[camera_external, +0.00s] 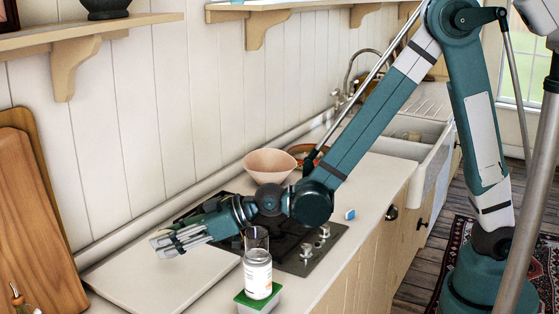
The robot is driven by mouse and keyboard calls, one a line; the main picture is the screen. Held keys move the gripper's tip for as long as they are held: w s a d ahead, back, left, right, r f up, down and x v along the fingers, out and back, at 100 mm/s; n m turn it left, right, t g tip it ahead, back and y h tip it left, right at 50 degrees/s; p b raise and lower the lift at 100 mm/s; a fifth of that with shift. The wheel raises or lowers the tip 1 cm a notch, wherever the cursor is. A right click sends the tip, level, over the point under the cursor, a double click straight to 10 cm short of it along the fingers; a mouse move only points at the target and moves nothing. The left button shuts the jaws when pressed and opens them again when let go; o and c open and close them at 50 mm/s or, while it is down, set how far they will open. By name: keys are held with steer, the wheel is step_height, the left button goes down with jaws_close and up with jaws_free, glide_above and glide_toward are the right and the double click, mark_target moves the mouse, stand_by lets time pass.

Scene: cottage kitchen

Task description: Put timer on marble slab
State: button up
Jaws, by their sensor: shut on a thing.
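The marble slab (150,275) is a pale, flat board lying on the counter at the lower left. My gripper (168,243) reaches left over the slab, with its fingers closed on a small pale thing, likely the timer. That thing is mostly hidden by the fingers, and its face cannot be made out. Whether it touches the slab cannot be told from this view.
A white-labelled jar (257,275) stands on a green-topped box (260,298) right of the slab. Behind are a black hob (325,243) and a pink bowl (269,165). A small blue-and-white item (350,214) lies near the counter edge. Wooden boards (35,225) lean at left.

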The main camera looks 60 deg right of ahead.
steer(key=shift+f, duration=0.35)
steer(key=shift+f, duration=0.1)
steer(key=shift+f+b, duration=0.5)
steer(key=shift+f, duration=1.25)
steer(key=shift+f, duration=0.15)
steer(key=o, duration=1.1)
steer(key=shift+r, duration=0.2)
steer(key=shift+p+v, duration=0.95)
steer(key=shift+v, duration=5.05)
